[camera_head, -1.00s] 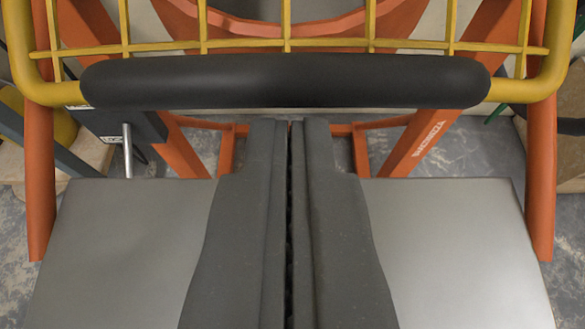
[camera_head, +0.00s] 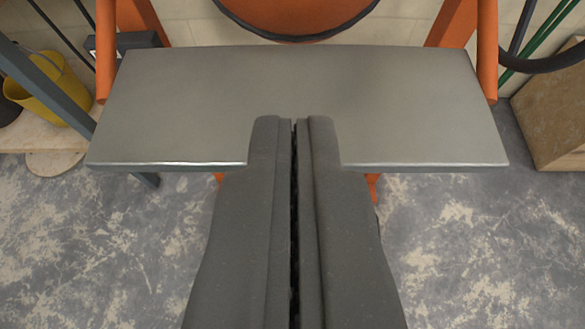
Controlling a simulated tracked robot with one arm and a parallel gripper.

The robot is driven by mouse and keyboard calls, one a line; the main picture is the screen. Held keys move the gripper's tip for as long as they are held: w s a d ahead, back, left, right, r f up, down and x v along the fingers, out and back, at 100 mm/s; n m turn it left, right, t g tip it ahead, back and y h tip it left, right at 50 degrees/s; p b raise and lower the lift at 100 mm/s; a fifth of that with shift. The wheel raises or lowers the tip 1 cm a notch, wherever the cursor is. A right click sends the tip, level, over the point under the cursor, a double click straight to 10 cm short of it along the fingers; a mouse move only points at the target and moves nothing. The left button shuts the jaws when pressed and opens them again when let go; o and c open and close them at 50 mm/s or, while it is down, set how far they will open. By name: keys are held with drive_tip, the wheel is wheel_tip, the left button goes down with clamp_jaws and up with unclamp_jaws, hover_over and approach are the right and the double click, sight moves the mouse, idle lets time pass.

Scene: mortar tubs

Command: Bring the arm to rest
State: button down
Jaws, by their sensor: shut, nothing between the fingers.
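My gripper (camera_head: 293,122) is in the lower middle of the view, its two dark grey fingers pressed together with only a thin dark line between them. It is shut and holds nothing. Its tips overlap a flat grey metal shelf (camera_head: 400,105) on an orange frame (camera_head: 459,25). I cannot tell how far above the shelf the tips are. The fingers hide the middle of the shelf's near edge.
A yellow bucket (camera_head: 50,88) stands on a pale board at the left, behind a slanted grey bar (camera_head: 48,85). A tan block (camera_head: 555,105) and a black hose (camera_head: 545,65) are at the right. Bare mottled floor (camera_head: 480,250) lies in front of the shelf.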

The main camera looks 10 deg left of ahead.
drive_tip(key=shift+s+d+f, duration=0.1)
drive_tip(key=shift+s, duration=0.55)
drive_tip(key=shift+s+d+f, duration=0.1)
drive_tip(key=shift+s, duration=0.5)
drive_tip(key=s+a+r+m+t+h+p, duration=0.1)
drive_tip(key=a+r+p, duration=0.25)
drive_tip(key=r, duration=1.25)
drive_tip(key=a+r+m+h+p, duration=0.15)
drive_tip(key=r+p, duration=0.25)
drive_tip(key=r, duration=1.3)
drive_tip(key=s+a+r+t+p, duration=0.1)
drive_tip(key=s+a+r, duration=0.4)
drive_tip(key=a+r, duration=0.3)
wheel_tip(320, 180, up, 4)
drive_tip(key=shift+r+n+t+p, duration=0.1)
drive_tip(key=shift+n+t+p, duration=0.2)
drive_tip(key=shift+n+t, duration=0.1)
